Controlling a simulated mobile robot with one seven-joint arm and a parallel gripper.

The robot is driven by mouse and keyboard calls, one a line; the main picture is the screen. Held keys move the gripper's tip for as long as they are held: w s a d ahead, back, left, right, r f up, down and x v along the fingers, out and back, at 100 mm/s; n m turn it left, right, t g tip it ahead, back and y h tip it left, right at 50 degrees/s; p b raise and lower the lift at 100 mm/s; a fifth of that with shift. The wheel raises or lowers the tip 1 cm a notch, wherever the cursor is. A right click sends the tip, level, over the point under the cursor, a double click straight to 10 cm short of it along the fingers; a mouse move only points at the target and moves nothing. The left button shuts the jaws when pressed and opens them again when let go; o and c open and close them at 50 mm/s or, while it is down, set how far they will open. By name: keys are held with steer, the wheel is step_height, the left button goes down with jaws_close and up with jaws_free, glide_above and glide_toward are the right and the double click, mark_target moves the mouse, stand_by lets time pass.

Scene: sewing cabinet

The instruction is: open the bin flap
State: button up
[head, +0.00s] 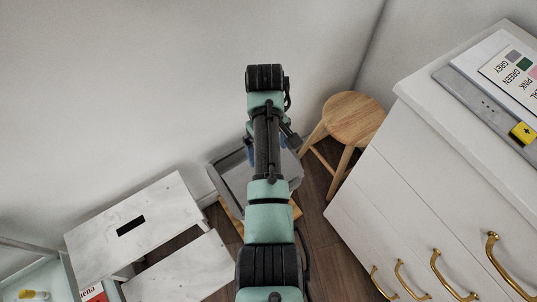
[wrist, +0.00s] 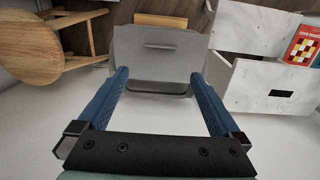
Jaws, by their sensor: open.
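The bin is a grey box with a grey flap (wrist: 160,62) in the middle of the wrist view. The flap bears a thin raised bar near its far edge, and a dark rim line runs along its near side. My gripper (wrist: 158,76) is open and empty. Its two blue fingers point at the bin, one to each side of the flap's near part. I cannot tell whether they touch it. The flap looks shut.
A round wooden stool (head: 354,118) stands right of the bin. A white step stool (head: 135,220) with a slot stands to the left. A white drawer cabinet (head: 430,190) with brass handles fills the right. The wall is close behind the bin. A red book (wrist: 305,45) shows at the right.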

steer(key=shift+r, duration=0.75)
